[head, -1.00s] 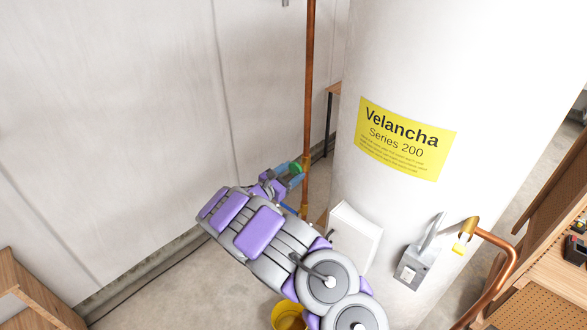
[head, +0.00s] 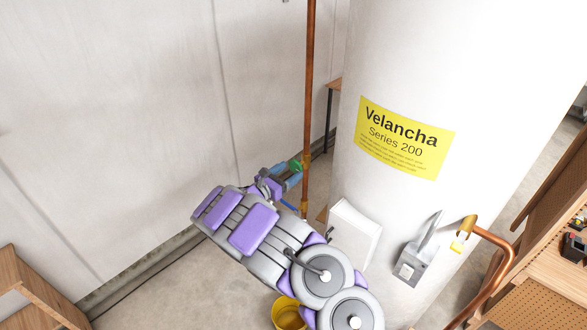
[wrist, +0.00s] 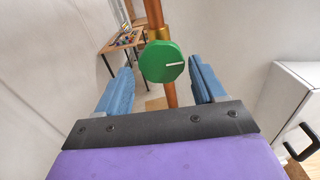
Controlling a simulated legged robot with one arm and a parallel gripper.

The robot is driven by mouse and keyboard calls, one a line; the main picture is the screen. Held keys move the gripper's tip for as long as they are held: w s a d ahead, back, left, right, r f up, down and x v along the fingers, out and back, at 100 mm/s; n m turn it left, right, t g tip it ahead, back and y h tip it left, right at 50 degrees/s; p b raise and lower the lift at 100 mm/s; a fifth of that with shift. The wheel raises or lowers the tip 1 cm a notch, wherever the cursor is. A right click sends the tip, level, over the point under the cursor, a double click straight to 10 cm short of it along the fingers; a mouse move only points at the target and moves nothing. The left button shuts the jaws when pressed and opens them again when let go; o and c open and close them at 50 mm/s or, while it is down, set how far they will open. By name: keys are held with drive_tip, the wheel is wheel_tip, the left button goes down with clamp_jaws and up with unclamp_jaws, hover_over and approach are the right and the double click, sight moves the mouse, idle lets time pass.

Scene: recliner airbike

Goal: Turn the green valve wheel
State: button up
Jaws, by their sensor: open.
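The green valve wheel (wrist: 163,62) is a round knob with a pale line across its face, mounted on a vertical copper pipe (wrist: 154,14). In the wrist view it sits between the two blue fingers of my gripper (wrist: 163,82), with a gap on both sides. The fingers are open and hold nothing. In the head view a small part of the green valve wheel (head: 296,164) shows beside my gripper (head: 288,174). The rest of it is hidden by my gripper and arm.
A large white tank (head: 400,70) with a yellow label stands right of the pipe. A white box (head: 354,235) is fixed low on it. A yellow bucket (head: 288,313) stands below my arm. A wooden table (wrist: 122,40) is behind the pipe. A wall lies left.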

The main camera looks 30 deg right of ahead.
drive_tip(key=shift+v, duration=1.75)
